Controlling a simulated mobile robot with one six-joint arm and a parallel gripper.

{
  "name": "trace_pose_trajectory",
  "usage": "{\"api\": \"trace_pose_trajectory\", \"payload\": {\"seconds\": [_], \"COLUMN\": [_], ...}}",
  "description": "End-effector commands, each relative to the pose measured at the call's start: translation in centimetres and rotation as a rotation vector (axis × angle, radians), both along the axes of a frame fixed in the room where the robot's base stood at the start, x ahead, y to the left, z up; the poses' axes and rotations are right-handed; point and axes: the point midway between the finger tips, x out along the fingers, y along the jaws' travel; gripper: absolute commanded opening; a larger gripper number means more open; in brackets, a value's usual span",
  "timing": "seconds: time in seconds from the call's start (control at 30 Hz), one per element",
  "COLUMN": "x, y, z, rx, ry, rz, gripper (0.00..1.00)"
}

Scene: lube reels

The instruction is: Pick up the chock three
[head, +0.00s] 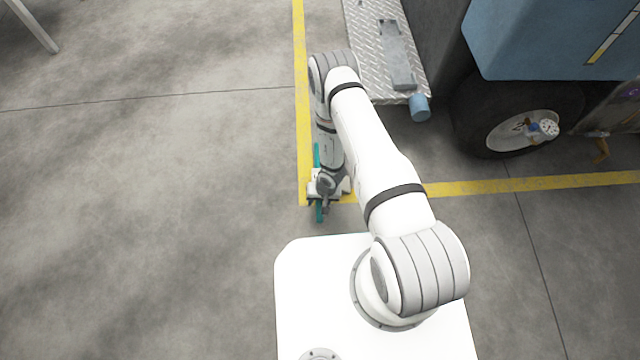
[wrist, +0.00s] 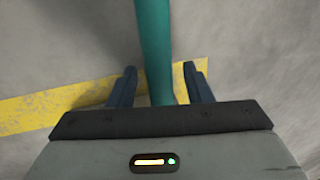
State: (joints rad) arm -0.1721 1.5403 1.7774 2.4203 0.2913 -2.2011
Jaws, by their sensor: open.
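A teal, bar-like thing, probably chock three, shows in the wrist view (wrist: 154,45). It runs from the top edge down between the two dark fingers of my gripper (wrist: 160,69). The fingers are open, one on each side of it, with a gap visible on both sides. Its lower end is hidden behind the gripper body. In the head view, teal parts of it (head: 319,213) stick out on both sides of my gripper, low at the corner of the yellow floor lines. My arm and gripper cover most of it. No number can be read on it.
Yellow floor lines (head: 302,90) meet near the gripper. A blue vehicle (head: 550,40) with a wheel (head: 522,130) stands at the upper right. A metal tread-plate step (head: 365,25) lies beyond the arm.

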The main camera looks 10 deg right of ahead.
Motion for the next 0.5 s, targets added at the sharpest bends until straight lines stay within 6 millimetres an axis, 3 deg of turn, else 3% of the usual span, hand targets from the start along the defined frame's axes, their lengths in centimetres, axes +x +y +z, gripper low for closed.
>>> {"api": "trace_pose_trajectory", "payload": {"seconds": [0.13,0.5], "x": [0.04,0.07], "y": [-0.01,-0.05], "z": [0.15,0.17], "rx": [0.000,0.000], "ry": [-0.001,-0.001], "rz": [0.000,-0.001], "gripper": [0.45,0.14]}}
